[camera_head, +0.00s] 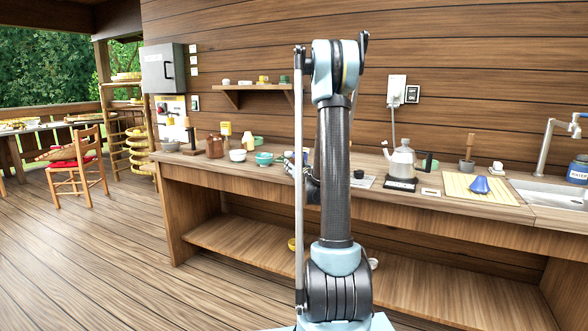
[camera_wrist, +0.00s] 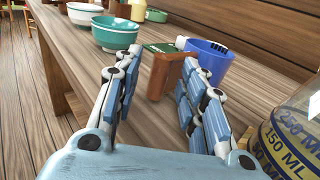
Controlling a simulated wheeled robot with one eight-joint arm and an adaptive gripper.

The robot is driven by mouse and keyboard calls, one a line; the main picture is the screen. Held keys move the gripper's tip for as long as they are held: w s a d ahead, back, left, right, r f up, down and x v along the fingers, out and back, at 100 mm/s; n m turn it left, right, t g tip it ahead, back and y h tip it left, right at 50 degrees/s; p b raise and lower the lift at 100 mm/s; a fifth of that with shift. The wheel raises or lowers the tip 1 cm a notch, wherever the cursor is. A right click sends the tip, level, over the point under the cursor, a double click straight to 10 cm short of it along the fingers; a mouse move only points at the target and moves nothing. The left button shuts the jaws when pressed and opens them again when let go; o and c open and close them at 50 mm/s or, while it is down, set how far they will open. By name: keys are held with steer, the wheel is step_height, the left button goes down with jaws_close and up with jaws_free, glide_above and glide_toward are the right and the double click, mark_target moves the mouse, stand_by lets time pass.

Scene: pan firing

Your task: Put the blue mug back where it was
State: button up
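The blue mug (camera_wrist: 212,60) stands upright on the counter in the wrist view, just past the right finger of my gripper (camera_wrist: 160,70). Its brown handle (camera_wrist: 160,76) points left and lies between and slightly beyond the two fingertips. My gripper is open, with a clear gap on the left of the handle; I cannot tell whether the right finger touches the mug. In the head view my arm covers the mug, and only part of my gripper (camera_head: 308,178) shows left of my arm, over the counter.
A clear jug with measuring marks (camera_wrist: 290,130) stands close on the right of my gripper. A teal bowl (camera_wrist: 115,32) and a white bowl (camera_wrist: 84,13) stand farther along the counter (camera_head: 205,163). A kettle (camera_head: 402,160) and a yellow board (camera_head: 458,187) are to the right.

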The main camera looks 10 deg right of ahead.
steer(key=s+d, duration=0.2)
steer(key=s, duration=1)
steer(key=s+a+f+n+g+y, duration=0.35)
steer(key=s+a+n+g, duration=0.75)
steer(key=s+n, duration=0.8)
steer(key=s+d+f+n+g+h, duration=0.1)
steer(key=s+d+f+n+h, duration=0.1)
steer(key=s+n, duration=0.3)
steer(key=s+d+f+n+g+h, duration=0.2)
steer(key=s+f+n, duration=0.2)
steer(key=s, duration=0.5)
steer(key=s+d+f+n+g+h, duration=0.1)
steer(key=s+d+f+n+h, duration=0.1)
steer(key=s+n, duration=0.4)
steer(key=shift+s+d+f+h, duration=0.15)
steer(key=shift+s+f+h, duration=0.3)
steer(key=shift+s+f, duration=0.55)
steer(key=shift+r, duration=0.1)
